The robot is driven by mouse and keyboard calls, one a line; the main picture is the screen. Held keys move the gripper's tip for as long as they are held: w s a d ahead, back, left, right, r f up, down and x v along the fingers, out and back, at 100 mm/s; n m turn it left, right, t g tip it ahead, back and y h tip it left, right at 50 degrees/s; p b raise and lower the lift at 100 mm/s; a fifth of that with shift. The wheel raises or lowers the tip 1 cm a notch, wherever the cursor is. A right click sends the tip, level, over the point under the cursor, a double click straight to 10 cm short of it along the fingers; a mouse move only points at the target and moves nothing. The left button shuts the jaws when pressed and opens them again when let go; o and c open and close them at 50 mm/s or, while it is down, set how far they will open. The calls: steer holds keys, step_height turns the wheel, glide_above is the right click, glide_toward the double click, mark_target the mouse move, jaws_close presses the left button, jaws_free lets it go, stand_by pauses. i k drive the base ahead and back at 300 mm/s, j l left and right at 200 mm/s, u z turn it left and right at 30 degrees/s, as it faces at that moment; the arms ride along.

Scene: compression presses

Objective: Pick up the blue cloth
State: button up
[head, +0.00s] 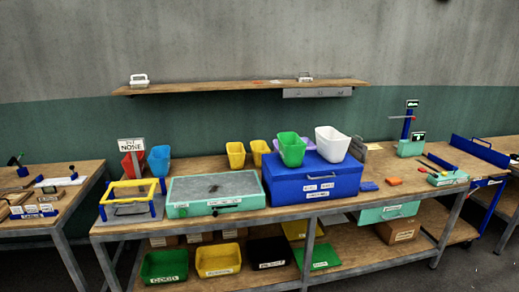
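A small flat blue piece (368,186), which looks like the blue cloth, lies on the workbench top (408,177) in the head view. It is just right of the large blue box (285,182) and left of a small orange piece (394,181). It is too small to make out its folds or texture. My gripper does not show in this view.
Green (291,149) and white (332,143) bins stand on the blue box. A green case (215,191) and yellow frame (128,193) are to the left. A green clamp stand (411,146) and tool tray (447,177) are to the right. A wall shelf (230,86) hangs above.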

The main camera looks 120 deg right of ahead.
mark_target(364, 186)
steer(key=z, duration=4.5)
